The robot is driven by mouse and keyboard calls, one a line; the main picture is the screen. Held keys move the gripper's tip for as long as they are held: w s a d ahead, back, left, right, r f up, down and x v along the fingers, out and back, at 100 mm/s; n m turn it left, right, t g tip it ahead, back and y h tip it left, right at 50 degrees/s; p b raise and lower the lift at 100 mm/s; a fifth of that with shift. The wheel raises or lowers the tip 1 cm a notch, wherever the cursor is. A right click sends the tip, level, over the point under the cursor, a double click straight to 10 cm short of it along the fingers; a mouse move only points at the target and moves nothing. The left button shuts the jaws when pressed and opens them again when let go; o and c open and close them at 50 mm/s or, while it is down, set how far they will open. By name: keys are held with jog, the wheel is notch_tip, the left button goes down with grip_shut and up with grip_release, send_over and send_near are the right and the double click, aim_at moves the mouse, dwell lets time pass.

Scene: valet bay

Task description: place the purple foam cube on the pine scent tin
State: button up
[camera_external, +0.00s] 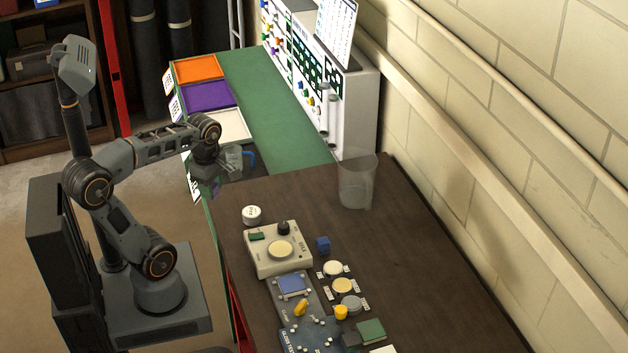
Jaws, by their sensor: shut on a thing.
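My gripper (208,184) points down at the left edge of the dark table, just in front of the green mat area. It is shut on a small, dull purplish thing, which I take to be the purple foam cube; the fingers mostly hide it. A white round tin (252,214) stands on the table to the right of and below my gripper. Several small round tins, one of them pale (333,268) and one cream (343,286), sit farther forward. Their labels are too small to read, so I cannot tell which is the pine scent tin.
A clear beaker (357,183) stands near the wall. Orange (197,68), purple (207,96) and white (233,125) trays lie behind. The table's right side is clear.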

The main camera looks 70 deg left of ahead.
jog(key=w+a+f, duration=0.3)
jog(key=w, duration=0.3)
jog(key=p, duration=0.1)
send_over(251, 212)
notch_tip(251, 212, down, 6)
jog(key=shift+s+r, duration=0.15)
jog(key=shift+r, duration=0.1)
jog(key=f, duration=0.2)
jog(key=shift+w+a+f, duration=0.1)
jog(key=shift+w+f, duration=0.15)
jog(key=shift+f, duration=0.65)
jog(key=shift+f, duration=0.2)
jog(key=o, duration=0.9)
jog(key=shift+r, duration=0.1)
